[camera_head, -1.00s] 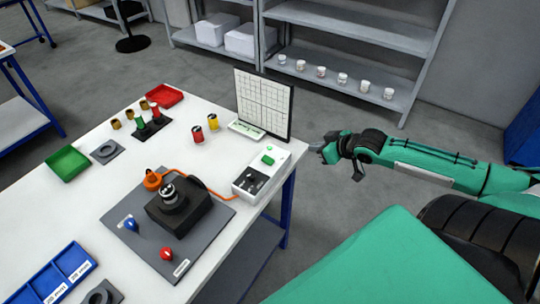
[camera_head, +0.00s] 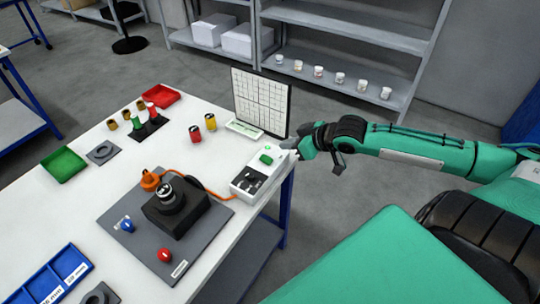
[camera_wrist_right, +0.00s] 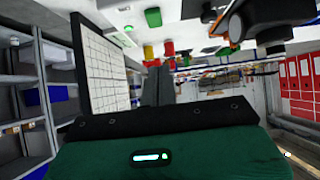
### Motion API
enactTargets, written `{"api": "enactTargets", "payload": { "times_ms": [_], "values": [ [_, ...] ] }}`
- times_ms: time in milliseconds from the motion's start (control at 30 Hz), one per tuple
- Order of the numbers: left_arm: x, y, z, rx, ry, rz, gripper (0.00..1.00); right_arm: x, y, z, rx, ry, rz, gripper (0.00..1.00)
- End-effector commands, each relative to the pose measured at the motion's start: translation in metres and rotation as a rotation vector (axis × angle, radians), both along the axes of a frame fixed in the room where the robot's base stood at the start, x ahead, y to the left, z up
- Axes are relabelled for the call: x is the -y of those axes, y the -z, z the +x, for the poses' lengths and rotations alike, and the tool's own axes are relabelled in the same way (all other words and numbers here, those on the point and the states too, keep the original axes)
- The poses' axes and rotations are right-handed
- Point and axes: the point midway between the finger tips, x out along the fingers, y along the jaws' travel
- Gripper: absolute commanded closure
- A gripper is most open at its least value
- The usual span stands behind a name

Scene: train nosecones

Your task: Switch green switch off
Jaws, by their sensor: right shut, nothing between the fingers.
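The green switch (camera_head: 266,158) sits on top of a white control box (camera_head: 250,185) at the table's right edge. A small green spot (camera_head: 267,147) shows just behind the switch on the box. My right gripper (camera_head: 291,148) is shut and empty, with its tip close to the right side of the box, near the switch. I cannot tell whether the tip touches the box. The green switch cannot be made out clearly in the right wrist view. My left gripper is out of view.
A gridded panel (camera_head: 260,100) stands behind the box. A dark device (camera_head: 175,208) with an orange cable sits on a grey plate left of it. Open floor lies right of the table; shelves (camera_head: 345,85) stand behind.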

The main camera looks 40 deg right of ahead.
Motion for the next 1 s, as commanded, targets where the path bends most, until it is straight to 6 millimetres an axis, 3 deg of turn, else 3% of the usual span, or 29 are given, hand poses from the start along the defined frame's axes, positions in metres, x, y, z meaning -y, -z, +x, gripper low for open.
{"api": "enactTargets", "payload": {
  "times_ms": [567,733,1000],
  "values": [
    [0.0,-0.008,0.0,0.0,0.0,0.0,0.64,-0.017,0.027,0.039,0.002,0.0,0.005,1.0],
    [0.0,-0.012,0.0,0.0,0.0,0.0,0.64,-0.025,0.04,0.055,0.001,-0.002,0.003,1.0],
    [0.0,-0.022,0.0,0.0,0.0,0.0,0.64,-0.025,0.075,0.058,-0.001,-0.001,-0.001,1.0]
  ]
}}
